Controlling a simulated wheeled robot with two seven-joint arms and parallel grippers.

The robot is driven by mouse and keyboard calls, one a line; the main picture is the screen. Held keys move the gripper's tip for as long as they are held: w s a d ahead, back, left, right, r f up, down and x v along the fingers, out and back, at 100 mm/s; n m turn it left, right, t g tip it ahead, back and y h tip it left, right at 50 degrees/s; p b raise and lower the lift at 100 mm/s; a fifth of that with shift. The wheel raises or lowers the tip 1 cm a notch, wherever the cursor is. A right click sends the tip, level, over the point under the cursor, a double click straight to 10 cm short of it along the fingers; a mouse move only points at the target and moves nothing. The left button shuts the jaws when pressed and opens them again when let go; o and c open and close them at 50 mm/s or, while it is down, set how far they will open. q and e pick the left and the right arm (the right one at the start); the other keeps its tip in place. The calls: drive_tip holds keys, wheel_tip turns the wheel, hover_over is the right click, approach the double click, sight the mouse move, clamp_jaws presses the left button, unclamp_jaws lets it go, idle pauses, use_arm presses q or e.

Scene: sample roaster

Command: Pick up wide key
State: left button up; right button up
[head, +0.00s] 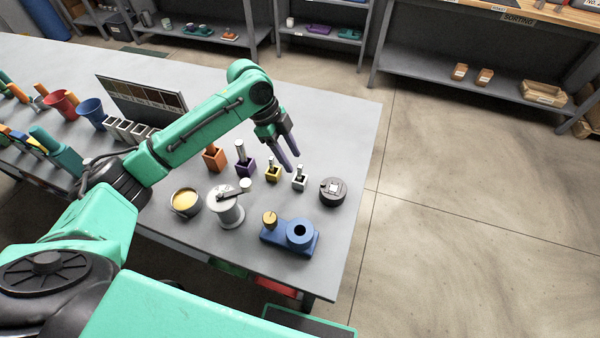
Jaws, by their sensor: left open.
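Several small coloured blocks with upright pieces in them stand in a row on the grey table (345,120). They are an orange block (214,160), a purple block (245,168) with a tall silver piece, a yellow block (272,174) and a white block (299,182). I cannot tell which upright piece is the wide key. My left gripper (291,162) is open and empty, pointing down just behind and above the yellow and white blocks. It appears apart from them. My right gripper is out of view.
A dark round device (333,191) stands right of the blocks. In front are a blue fixture (290,238), a silver cylinder (226,208) and a pan with yellow contents (185,201). Cups and a sample board (142,100) stand left. The table's back right is clear.

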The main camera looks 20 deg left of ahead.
sight(299, 165)
use_arm(q)
drive_tip(key=x, duration=0.2)
drive_tip(key=p+x, duration=0.1)
drive_tip(key=x, duration=0.1)
drive_tip(key=shift+w+d+f, duration=0.15)
drive_tip(key=shift+w+d, duration=0.05)
drive_tip(key=shift+d, duration=0.15)
drive_tip(key=shift+d+f, duration=0.15)
drive_tip(key=shift+f, duration=0.25)
clamp_jaws()
drive_tip(key=shift+r, duration=0.1)
wheel_tip(299, 165, up, 20)
drive_tip(key=b, duration=0.1)
